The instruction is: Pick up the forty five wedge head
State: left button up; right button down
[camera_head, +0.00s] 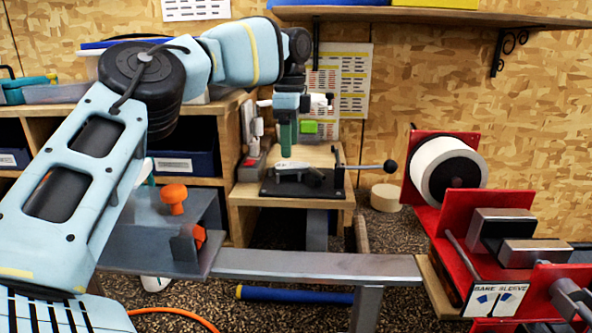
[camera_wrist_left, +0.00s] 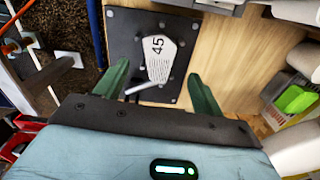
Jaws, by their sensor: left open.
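The forty five wedge head (camera_wrist_left: 160,55) is a pale grey club head marked "45", lying on a dark square plate (camera_wrist_left: 122,38) in the left wrist view. In the head view the dark plate (camera_head: 290,190) sits on a small wooden stand. My left gripper (camera_wrist_left: 165,85) has two green fingers spread apart, one on each side of the lower part of the wedge head, with nothing gripped. In the head view my left gripper (camera_head: 287,140) is above the plate, pointing down. My right gripper is in neither view.
A lever with a black knob (camera_head: 389,166) stands right of the plate. A red machine (camera_head: 470,215) with a white roll is at the right. A grey beam (camera_head: 316,265) crosses the front. Green and white items (camera_wrist_left: 295,99) stand right of the plate in the wrist view.

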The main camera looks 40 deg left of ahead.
aim_at(289, 165)
pick_arm(q)
jog(key=f, duration=0.2)
jog(key=f+b, duration=0.1)
jog(key=f, duration=0.1)
jog(key=shift+s+f, duration=0.2)
jog(key=shift+f, duration=0.15)
jog(key=shift+c, duration=0.2)
jog(key=c, duration=1)
